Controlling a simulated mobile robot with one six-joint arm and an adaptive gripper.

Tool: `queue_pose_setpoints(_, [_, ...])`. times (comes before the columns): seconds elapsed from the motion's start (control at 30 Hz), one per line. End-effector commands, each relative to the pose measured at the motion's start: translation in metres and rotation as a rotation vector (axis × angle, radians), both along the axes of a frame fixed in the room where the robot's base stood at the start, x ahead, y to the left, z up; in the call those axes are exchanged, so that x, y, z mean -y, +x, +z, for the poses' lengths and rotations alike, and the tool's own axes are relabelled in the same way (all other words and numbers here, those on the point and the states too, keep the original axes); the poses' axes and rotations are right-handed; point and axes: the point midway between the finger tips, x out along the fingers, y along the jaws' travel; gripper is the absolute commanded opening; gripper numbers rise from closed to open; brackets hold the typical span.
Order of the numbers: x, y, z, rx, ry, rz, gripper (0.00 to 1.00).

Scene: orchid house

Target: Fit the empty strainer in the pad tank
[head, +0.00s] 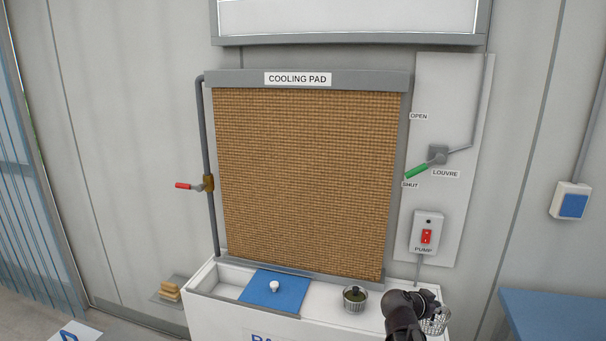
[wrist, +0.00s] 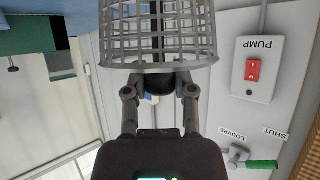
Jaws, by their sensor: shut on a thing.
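My gripper (head: 432,302) is shut on the handle of a grey mesh strainer (head: 436,325), at the right end of the pad tank (head: 340,322). In the wrist view the strainer (wrist: 158,38) fills the top middle beyond my fingers (wrist: 160,88). I see through its mesh to a dark central stem and no debris. A second strainer (head: 355,303), with dark green matter in it, stands on the tank's white top. The white tank has a blue lid (head: 276,291) with a white knob, and an open part at its left. Whether the held strainer touches anything is unclear.
The cooling pad (head: 305,180) rises behind the tank. A pump switch box (head: 426,232) and green louvre lever (head: 416,171) are on the wall at right. A red-handled valve (head: 190,186) is at left. A blue table (head: 556,315) stands at the right.

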Motion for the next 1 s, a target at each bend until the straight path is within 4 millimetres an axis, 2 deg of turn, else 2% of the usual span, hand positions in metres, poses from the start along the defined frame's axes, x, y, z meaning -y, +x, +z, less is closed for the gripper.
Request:
queue_pose_setpoints(0.03, [0.0, 0.0, 0.014, 0.0, 0.0, 0.0, 0.0])
queue_pose_setpoints(0.3, [0.0, 0.0, 0.036, 0.0, 0.0, 0.0, 0.0])
queue_pose_setpoints(1.0, [0.0, 0.0, 0.04, 0.0, 0.0, 0.0, 0.0])
